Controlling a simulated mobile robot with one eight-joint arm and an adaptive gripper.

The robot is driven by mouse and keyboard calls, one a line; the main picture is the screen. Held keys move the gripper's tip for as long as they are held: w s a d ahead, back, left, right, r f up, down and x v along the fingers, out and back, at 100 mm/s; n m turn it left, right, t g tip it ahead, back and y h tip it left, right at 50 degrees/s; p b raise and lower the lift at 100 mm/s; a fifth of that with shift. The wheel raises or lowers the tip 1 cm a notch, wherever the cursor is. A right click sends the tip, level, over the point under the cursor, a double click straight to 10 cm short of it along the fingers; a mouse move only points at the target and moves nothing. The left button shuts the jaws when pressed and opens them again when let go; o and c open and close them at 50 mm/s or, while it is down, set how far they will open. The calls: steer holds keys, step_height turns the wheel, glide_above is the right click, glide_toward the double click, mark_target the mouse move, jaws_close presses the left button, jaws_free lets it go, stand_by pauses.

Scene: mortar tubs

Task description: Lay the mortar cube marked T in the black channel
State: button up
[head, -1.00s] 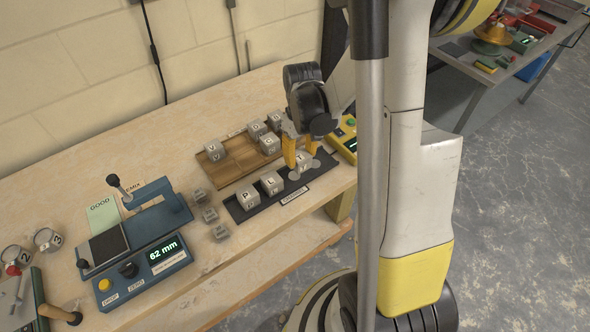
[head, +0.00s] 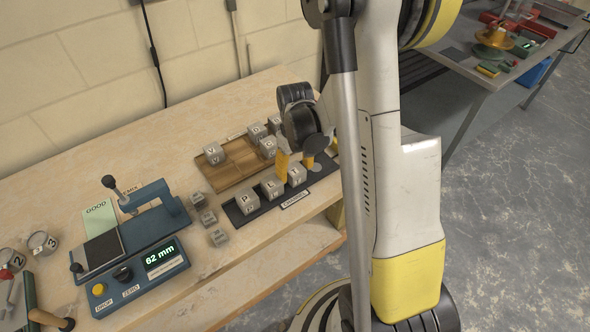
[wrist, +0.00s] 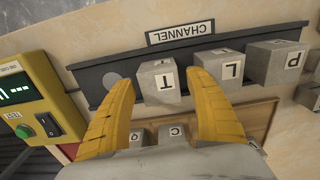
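The grey mortar cube T (head: 297,174) sits in the black channel (head: 322,172), at the right end of a row with cube L (head: 272,188) and cube P (head: 247,202). In the wrist view, cube T (wrist: 158,82) stands just left of cube L (wrist: 222,68), with its letter facing me. My gripper (wrist: 160,98) is open, its yellow fingers on either side of T. A gap shows beside the left finger; contact at the right finger is unclear. In the head view, my gripper (head: 296,160) is just behind T.
A wooden tray (head: 232,166) with several lettered cubes lies behind the channel. Small grey cubes (head: 208,217) stand left of it. A blue gauge (head: 150,255) reads 62 mm. A yellow box (wrist: 40,105) with a green button stands near the channel's end.

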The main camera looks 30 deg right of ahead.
mark_target(295, 169)
step_height(295, 169, up, 12)
steer(key=p, duration=0.4)
steer(key=s+a+r+t, duration=0.7)
steer(key=s+a+r, duration=0.3)
steer(key=a+r, duration=0.3)
steer(key=shift+s+a+r, duration=0.25)
steer(key=shift+s+r, duration=0.15)
steer(key=shift+r, duration=0.1)
steer(key=shift+d, duration=0.1)
